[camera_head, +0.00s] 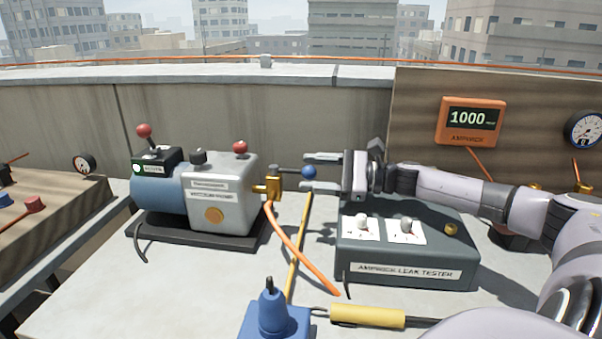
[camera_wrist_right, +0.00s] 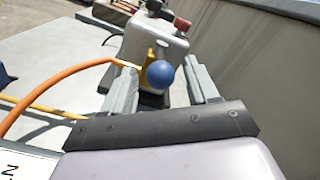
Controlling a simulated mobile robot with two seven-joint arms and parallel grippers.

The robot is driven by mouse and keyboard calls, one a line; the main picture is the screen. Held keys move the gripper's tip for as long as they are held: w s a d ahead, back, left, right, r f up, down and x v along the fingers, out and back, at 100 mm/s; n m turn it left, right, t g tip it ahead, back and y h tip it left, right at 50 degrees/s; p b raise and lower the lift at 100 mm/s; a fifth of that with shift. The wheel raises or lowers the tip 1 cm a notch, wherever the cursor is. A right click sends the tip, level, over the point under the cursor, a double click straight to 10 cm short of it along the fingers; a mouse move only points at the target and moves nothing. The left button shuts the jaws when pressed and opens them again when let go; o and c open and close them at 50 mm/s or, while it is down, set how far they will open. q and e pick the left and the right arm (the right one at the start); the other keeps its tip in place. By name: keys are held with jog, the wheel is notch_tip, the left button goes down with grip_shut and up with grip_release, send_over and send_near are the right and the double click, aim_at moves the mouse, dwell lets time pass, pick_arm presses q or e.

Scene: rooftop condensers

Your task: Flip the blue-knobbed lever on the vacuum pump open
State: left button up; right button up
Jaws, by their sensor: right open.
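The vacuum pump (camera_head: 217,187), silver and blue, stands on a dark base on the table. A brass valve (camera_head: 270,184) sticks out of its right side. The lever's blue knob (camera_head: 309,172) points right from the valve. My right gripper (camera_head: 308,172) comes in from the right, open, with one finger on each side of the knob. In the right wrist view the blue knob (camera_wrist_right: 160,74) sits between the two fingers, with gaps visible; I cannot tell whether either touches it. The pump body (camera_wrist_right: 152,45) is behind it. My left gripper is not in view.
A dark leak tester box (camera_head: 405,245) stands below my right gripper. An orange hose (camera_head: 299,251) hangs from the valve. A blue fitting (camera_head: 272,312) and a yellow-handled tool (camera_head: 367,316) are at the front. A display (camera_head: 470,120) reads 1000. The front left tabletop is clear.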

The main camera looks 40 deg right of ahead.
aim_at(311, 172)
jog(key=shift+p+x, duration=0.35)
jog(key=shift+x, duration=1.2)
grip_shut()
